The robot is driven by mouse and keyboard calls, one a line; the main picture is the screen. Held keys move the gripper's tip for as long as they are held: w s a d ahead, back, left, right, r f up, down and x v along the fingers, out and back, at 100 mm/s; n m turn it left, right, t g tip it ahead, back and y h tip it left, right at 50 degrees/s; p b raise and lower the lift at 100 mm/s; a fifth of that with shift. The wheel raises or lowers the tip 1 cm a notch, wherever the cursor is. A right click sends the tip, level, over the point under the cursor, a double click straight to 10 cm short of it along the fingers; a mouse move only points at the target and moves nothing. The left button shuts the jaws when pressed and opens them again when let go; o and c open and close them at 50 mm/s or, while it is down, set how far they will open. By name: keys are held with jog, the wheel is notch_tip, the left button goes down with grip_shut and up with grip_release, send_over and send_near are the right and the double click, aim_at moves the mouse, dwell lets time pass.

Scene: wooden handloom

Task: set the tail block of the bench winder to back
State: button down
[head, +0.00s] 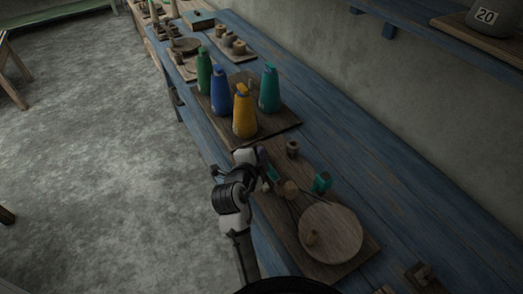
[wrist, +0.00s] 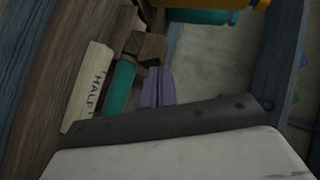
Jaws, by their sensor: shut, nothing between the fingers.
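The bench winder is a wooden board (head: 285,222) on the blue bench, with a large round wooden wheel (head: 331,233) at its near end. A teal spool (head: 321,182) and a small wooden post (head: 292,149) stand by it. My gripper (head: 266,170) is at the board's left edge. In the wrist view its purple fingers (wrist: 157,88) are together and empty, close to a brown wooden block (wrist: 148,46), which may be the tail block. Beside them are a teal piece (wrist: 119,88) and a pale strip marked "HALF" (wrist: 90,87). I cannot tell whether the fingers touch the block or which setting it has.
Several coloured cones, including a yellow one (head: 244,112), stand on a tray (head: 280,120) just beyond the winder. More boards with wooden parts lie farther along the bench. A wall shelf (head: 440,42) is at the upper right. The concrete floor (head: 95,150) at left is mostly clear.

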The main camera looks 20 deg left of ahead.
dwell(0.3)
jog(key=shift+w+a+f+b, duration=0.15)
jog(key=shift+w+a+b, duration=0.55)
jog(key=shift+a+b, duration=0.15)
jog(key=shift+w+a, duration=0.1)
jog(key=shift+w, duration=0.1)
jog(key=shift+a+r, duration=0.1)
jog(key=shift+r, duration=0.1)
jog(key=shift+r, duration=0.1)
